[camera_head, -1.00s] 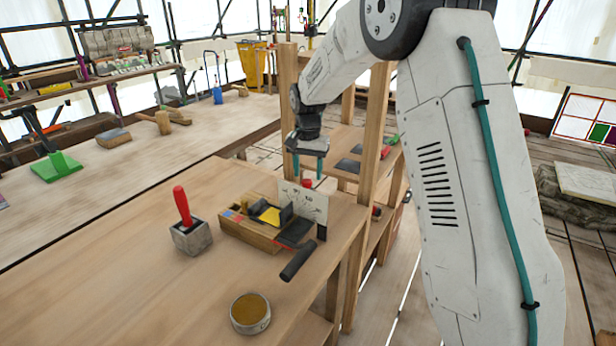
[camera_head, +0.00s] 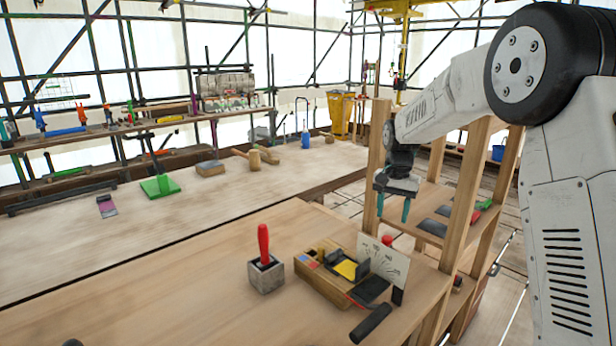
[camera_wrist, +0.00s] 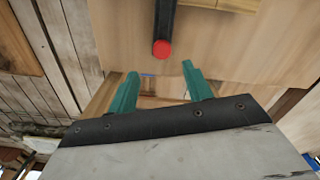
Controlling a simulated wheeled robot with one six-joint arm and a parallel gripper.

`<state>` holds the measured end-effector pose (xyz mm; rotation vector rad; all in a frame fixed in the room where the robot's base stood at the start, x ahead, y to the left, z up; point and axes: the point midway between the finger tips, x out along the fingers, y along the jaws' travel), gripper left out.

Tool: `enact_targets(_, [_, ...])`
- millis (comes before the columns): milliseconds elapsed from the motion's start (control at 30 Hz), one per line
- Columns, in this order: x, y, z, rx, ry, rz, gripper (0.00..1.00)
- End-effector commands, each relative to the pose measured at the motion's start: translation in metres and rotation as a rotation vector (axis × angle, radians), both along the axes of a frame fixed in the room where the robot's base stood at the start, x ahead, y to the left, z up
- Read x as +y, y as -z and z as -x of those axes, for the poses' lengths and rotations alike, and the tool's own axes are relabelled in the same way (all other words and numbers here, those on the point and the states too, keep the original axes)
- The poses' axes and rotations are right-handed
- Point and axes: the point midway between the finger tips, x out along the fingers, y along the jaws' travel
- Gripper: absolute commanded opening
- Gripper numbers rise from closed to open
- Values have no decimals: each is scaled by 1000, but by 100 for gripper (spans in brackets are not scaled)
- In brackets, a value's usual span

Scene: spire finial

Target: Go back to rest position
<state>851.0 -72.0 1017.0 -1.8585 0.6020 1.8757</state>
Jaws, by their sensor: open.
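My gripper (camera_head: 393,212) is open and empty. It hangs in the air above the back edge of the wooden bench (camera_head: 200,290), beside a wooden post. In the wrist view its two teal fingers (camera_wrist: 160,72) stand apart with nothing between them. A red knob (camera_head: 388,240) shows below the fingers, at the top of a white dial panel (camera_head: 384,263). The wrist view shows a red round end (camera_wrist: 162,48) on a black bar, just beyond the fingertips and apart from them.
On the bench are a wooden box (camera_head: 322,288) with a black handle and a stone block (camera_head: 266,278) with a red handle. Wooden posts (camera_head: 465,200) and a shelf with tools stand close to my arm. The bench's left front is clear.

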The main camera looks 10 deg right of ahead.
Motion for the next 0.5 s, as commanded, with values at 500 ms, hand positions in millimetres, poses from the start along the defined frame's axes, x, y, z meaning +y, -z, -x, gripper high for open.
enact_targets(500, [21,-43,198,127,-383,-33,50])
